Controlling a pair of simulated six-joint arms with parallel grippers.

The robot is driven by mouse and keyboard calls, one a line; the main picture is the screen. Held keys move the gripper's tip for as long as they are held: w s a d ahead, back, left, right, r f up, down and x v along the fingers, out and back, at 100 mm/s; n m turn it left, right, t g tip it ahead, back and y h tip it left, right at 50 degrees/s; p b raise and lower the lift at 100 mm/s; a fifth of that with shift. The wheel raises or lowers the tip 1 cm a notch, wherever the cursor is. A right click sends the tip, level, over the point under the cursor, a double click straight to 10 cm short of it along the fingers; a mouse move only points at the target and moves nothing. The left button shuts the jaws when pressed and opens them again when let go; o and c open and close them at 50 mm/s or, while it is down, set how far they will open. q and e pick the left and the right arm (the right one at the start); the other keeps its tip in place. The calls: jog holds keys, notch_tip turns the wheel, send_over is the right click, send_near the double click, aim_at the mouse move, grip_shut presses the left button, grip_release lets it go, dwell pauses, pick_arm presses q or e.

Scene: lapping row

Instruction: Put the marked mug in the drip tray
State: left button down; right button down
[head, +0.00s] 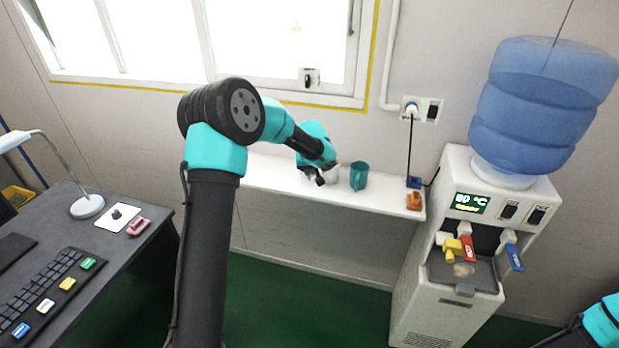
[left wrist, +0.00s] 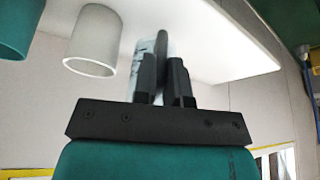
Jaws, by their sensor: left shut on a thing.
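My left gripper (head: 322,177) is over the white shelf under the window. In the left wrist view its fingers (left wrist: 163,80) are shut on a pale mug with dark marks (left wrist: 145,52), the marked mug. In the head view my gripper and arm mostly hide that mug. I cannot tell whether it still touches the shelf. A plain white mug (left wrist: 92,42) stands beside it, and a teal mug (head: 359,176) stands further along. The drip tray (head: 484,277) is a dark recess in the water dispenser at the right, below the taps. My right gripper is out of view.
The shelf (head: 275,180) ends near an orange object (head: 414,201) and a blue one (head: 414,182), left of the dispenser (head: 417,300). A desk with a keyboard (head: 45,298) is at the left.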

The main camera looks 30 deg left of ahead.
aim_at(310, 176)
pick_arm(q)
jog(key=shift+f, duration=1.7)
jog(key=shift+f, duration=0.15)
jog(key=c, duration=1.2)
grip_release()
jog(key=shift+o, duration=0.2)
jog(key=v, duration=1.2)
